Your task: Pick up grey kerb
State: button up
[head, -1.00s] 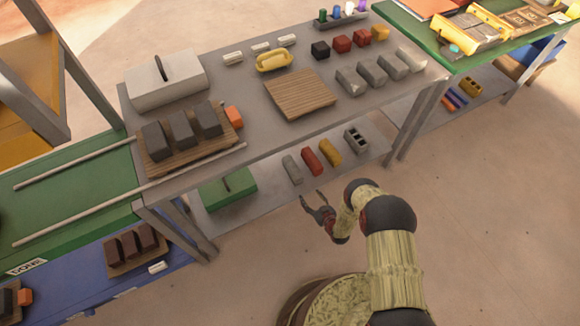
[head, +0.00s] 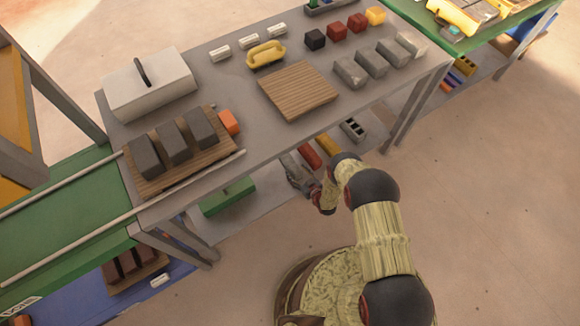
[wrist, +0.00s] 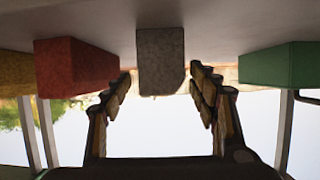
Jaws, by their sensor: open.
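A grey kerb (head: 289,161) lies on the lower shelf under the workbench, partly hidden by my gripper (head: 300,180) in the head view. The wrist view looks upside down, and there the grey kerb (wrist: 160,58) sits centred between the two fingertips, with a gap on each side. My gripper (wrist: 161,80) is open and holds nothing. Its fingers point at the near end of the kerb. How far the fingertips reach along the kerb is hard to tell.
On the same shelf, a red kerb (head: 309,155) and a yellow one (head: 327,144) lie to the right, with a grey hollow block (head: 352,129) beyond. A green box (head: 228,196) stands to the left. The workbench top (head: 225,85) overhangs the shelf.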

aim_at(292, 166)
jog(key=b+x, duration=0.1)
jog(key=x, duration=0.1)
jog(key=b+x, duration=0.1)
jog(key=x, duration=0.1)
jog(key=shift+w+a, duration=0.3)
jog(key=shift+w, duration=0.05)
jog(key=shift+r, duration=0.15)
jog(key=shift+c, duration=0.5)
grip_shut()
jog(key=shift+w+r, duration=0.15)
dwell(0.3)
